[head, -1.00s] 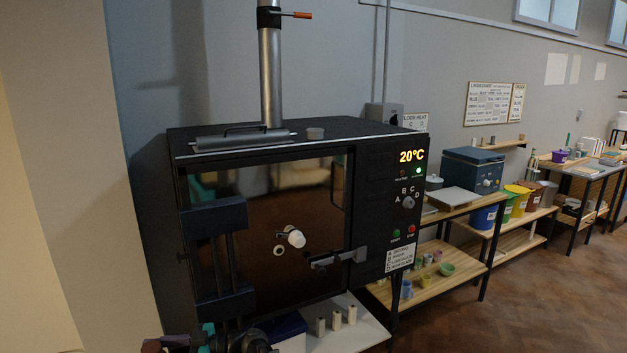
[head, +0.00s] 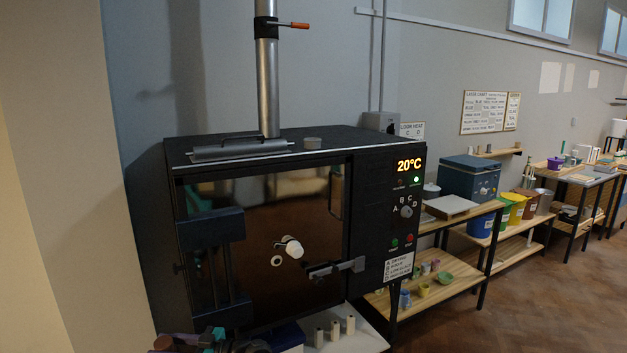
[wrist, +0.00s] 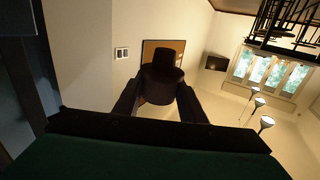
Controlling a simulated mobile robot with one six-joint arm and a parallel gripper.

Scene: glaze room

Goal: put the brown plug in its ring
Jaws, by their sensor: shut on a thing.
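My gripper (wrist: 160,96) is shut on the brown plug (wrist: 163,72), which stands out between the two dark fingers in the wrist view. In the head view the plug (head: 163,343) shows as a small brown shape at the bottom left edge, below and left of the kiln door. A pale ring (head: 277,261) with a dark centre is on the front of the kiln door. A white plug (head: 293,248) sticks out just up and right of that ring. My gripper and the brown plug are well apart from the door. The wrist view does not show the ring.
The black kiln (head: 380,235) has a dark bar assembly (head: 212,270) on the door's left and a grey latch (head: 336,268) on its right. Below, a pale shelf (head: 345,341) holds several cream posts (head: 335,329). Wooden shelves (head: 437,298) stand right.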

